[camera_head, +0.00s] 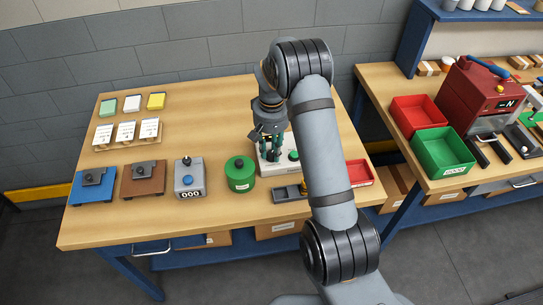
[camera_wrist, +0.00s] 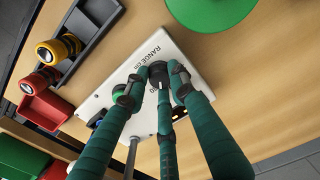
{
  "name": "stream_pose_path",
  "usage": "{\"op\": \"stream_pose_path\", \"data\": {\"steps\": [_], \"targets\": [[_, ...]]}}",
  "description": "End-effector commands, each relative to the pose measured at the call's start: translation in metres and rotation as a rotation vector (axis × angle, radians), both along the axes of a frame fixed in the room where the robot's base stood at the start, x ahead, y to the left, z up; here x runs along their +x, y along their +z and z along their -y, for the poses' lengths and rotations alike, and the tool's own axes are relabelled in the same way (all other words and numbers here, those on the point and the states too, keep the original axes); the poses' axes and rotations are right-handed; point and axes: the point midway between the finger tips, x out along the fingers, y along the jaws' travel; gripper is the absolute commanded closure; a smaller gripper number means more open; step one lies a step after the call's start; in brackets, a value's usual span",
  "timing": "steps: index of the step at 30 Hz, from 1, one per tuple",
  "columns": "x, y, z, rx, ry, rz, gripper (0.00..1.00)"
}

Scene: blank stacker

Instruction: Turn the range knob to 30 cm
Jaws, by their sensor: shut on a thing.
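The white range box (camera_head: 268,169) stands on the wooden table, partly hidden by my arm in the head view. In the wrist view the box (camera_wrist: 178,50) carries the printed words "RANGE CM". The dark range knob (camera_wrist: 158,72) is on its top face, partly covered by my fingers. My gripper (camera_wrist: 157,84) points down with its green fingers closed around the knob. In the head view my gripper (camera_head: 272,150) is over the left part of the box. I cannot read the knob's setting.
A green round container (camera_head: 240,174) stands close left of the box. A grey tray (camera_head: 288,192) with yellow-and-black and red-and-black parts is in front. A red tray (camera_head: 360,173) is to the right. A grey counter (camera_head: 190,179) reads 000. The table's back middle is clear.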

Motion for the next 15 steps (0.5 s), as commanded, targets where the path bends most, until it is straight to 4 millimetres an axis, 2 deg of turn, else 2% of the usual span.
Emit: {"op": "stream_pose_path", "data": {"steps": [1, 15], "targets": [[-0.0005, -0.0053, 0.0003, 0.000, -0.041, -0.002, 1.00], [-0.0008, -0.0026, 0.0001, 0.000, -0.360, -0.003, 1.00]]}}
